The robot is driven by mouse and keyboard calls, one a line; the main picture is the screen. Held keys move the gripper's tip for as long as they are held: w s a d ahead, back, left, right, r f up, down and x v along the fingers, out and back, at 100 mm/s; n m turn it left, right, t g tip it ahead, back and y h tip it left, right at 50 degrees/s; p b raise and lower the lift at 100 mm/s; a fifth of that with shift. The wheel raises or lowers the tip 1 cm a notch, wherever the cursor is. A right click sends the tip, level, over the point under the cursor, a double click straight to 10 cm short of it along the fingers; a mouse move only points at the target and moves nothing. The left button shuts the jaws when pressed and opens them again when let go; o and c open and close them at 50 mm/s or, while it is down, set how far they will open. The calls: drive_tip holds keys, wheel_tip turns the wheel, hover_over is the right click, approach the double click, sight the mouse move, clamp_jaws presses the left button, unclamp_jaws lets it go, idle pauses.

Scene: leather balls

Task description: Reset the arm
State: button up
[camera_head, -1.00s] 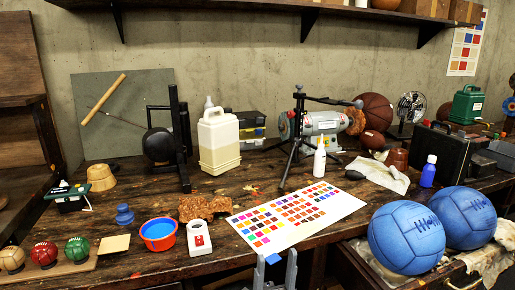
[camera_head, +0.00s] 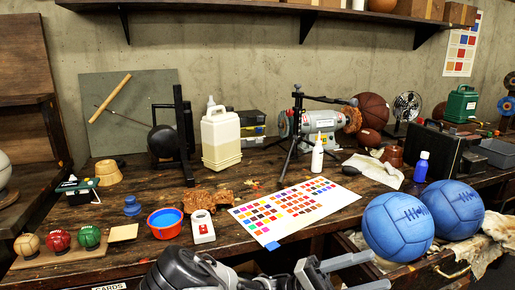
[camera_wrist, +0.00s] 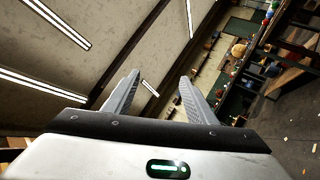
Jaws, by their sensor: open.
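My gripper (camera_head: 366,272) is at the bottom of the head view, in front of the workbench's front edge, with its fingers pointing right. Its two fingers stand apart with nothing between them. In the wrist view my gripper (camera_wrist: 152,90) also shows open and empty, with ceiling lights and a tilted view of the room beyond it. Part of my arm lies along the bottom of the head view and hides some of the bench front.
The workbench holds a colour chart (camera_head: 295,210), a red-rimmed blue bowl (camera_head: 165,223), a white jug (camera_head: 221,140) and a black stand (camera_head: 186,135). Small balls (camera_head: 59,239) stand at left.

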drive_tip(key=s+d+f+y, duration=0.2)
drive_tip(key=s+f+y, duration=0.3)
drive_tip(key=s+y, duration=0.75)
drive_tip(key=a+r+n+t+y, duration=0.2)
drive_tip(key=a+r+t+y, duration=0.9)
drive_tip(key=r+t, duration=0.25)
wheel_tip(320, 180, up, 20)
drive_tip(key=p, duration=2)
drive_tip(key=shift+w+r+p, duration=0.25)
drive_tip(key=shift+w+p, duration=0.05)
drive_tip(key=shift+w, duration=0.1)
drive_tip(key=shift+a+n, duration=0.15)
drive_tip(key=shift+n, duration=0.15)
